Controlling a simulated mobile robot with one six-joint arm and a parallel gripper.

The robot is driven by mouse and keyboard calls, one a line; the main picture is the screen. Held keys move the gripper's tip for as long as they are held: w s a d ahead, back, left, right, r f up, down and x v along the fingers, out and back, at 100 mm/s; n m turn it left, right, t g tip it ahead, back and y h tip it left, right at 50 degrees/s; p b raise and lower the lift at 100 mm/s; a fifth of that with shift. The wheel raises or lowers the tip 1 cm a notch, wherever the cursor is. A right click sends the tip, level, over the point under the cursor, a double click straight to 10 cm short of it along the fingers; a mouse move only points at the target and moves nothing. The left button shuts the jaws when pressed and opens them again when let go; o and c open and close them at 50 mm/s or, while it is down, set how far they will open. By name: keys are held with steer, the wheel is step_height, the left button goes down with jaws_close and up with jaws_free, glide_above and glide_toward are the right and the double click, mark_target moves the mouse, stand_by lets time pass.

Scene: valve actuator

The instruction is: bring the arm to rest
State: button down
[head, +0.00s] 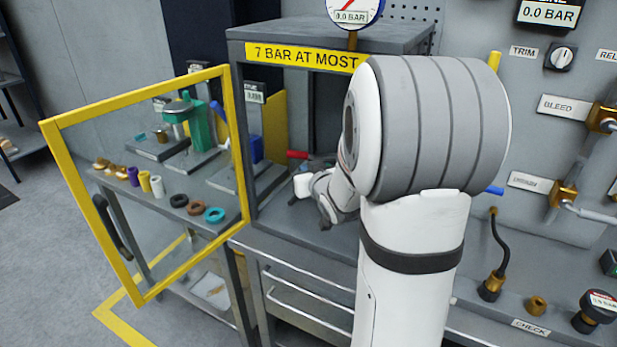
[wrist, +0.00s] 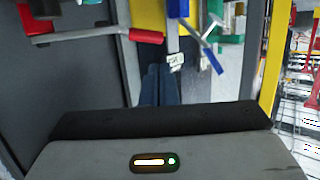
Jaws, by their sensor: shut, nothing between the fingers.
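In the wrist view the dark fingers (wrist: 162,85) show close together beyond the gripper body, which has an orange bar and a green light. My arm is bent, its large white and grey joint covering the right side of the enclosure. A red-handled lever (head: 297,154) is just above the gripper; a red grip (wrist: 147,36) also shows in the wrist view.
The yellow-framed door (head: 142,292) stands open to the left. The enclosure (head: 300,37) bears a "7 BAR AT MOST" label. A side bench (head: 187,184) holds rings and small fittings. A blue handle (wrist: 211,59) shows in the wrist view. Brass valves (head: 563,194) and pipes are at right.

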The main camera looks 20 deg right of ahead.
steer(key=s+a+g, duration=0.4)
steer(key=s, duration=0.5)
steer(key=s+a+f+g, duration=0.1)
steer(key=s+a+g, duration=0.3)
steer(key=s, duration=0.6)
steer(key=s+a+f+g+y, duration=0.1)
steer(key=s+a+g, duration=0.3)
steer(key=s, duration=0.5)
steer(key=shift+s+a+n, duration=0.15)
steer(key=shift+a+n, duration=0.25)
steer(key=shift+a, duration=0.65)
